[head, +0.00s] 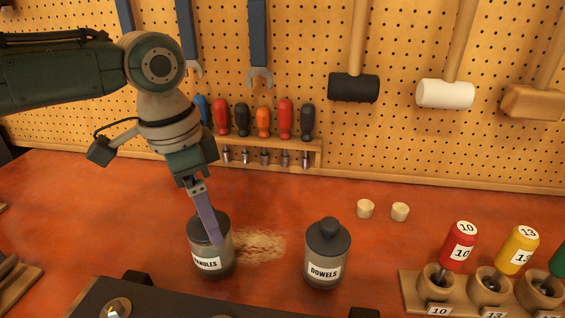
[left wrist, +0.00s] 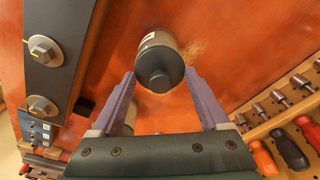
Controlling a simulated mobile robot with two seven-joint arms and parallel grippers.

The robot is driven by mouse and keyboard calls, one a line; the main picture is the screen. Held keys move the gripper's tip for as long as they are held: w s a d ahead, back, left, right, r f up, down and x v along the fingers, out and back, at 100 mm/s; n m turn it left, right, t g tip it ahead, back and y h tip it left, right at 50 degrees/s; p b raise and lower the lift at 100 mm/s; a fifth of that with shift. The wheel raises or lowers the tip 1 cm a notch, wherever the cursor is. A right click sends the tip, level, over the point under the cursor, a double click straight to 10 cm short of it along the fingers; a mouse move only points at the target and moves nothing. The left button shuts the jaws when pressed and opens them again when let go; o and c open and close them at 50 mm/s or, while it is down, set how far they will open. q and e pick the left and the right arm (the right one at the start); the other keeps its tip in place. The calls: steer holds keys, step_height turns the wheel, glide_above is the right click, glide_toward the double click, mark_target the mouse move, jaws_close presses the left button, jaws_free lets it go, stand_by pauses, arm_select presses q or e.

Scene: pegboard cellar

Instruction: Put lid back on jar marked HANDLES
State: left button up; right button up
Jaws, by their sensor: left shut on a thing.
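The jar marked HANDLES (head: 212,262) stands upright on the red bench, its label partly visible. Its dark round lid (head: 222,229) is at the jar's mouth, partly hidden behind my finger. I cannot tell whether it is fully seated. My left gripper (head: 214,238) reaches down from above, shut on this lid. In the left wrist view the lid with its knob (left wrist: 160,77) lies between the two purple fingers of my left gripper (left wrist: 160,78), with the grey jar body (left wrist: 157,40) beyond it. My right gripper is not in view.
A lidded jar marked DOWELS (head: 325,270) stands to the right. Sawdust (head: 262,246) lies between the jars. A dark box (head: 165,300) is in front, and a numbered holder (head: 465,295) stands at right. A screwdriver rack (head: 270,148) runs behind. Two wooden plugs (head: 366,209) lie at back right.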

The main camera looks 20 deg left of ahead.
arm_select(q)
steer(key=o, duration=1.3)
steer(key=shift+o, duration=0.2)
step_height(320, 180, up, 7)
steer(key=p, duration=0.8)
jaws_close()
stand_by(0.4)
